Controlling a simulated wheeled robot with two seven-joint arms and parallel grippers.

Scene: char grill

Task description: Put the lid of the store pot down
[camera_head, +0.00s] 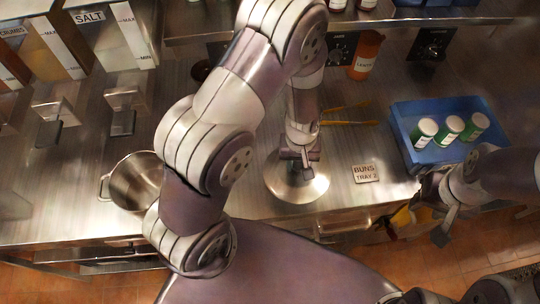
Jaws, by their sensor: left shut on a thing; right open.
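The pot's lid (283,184) is a round, shiny metal disc at the middle of the steel counter. My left gripper (299,160) points down over it and is shut on its top. Whether the lid touches the counter I cannot tell. The metal pot (137,181) stands open at the left, partly hidden behind my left arm. My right gripper (442,222) is open at the right, near the counter's front edge.
A blue tray (404,121) with several green-and-white cans stands at the right. A "BUNS TRAY 2" card (367,173) lies right of the lid. Yellow tongs (346,113) and an orange bottle (366,54) are behind. Dispensers, one marked SALT (103,30), stand at the left.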

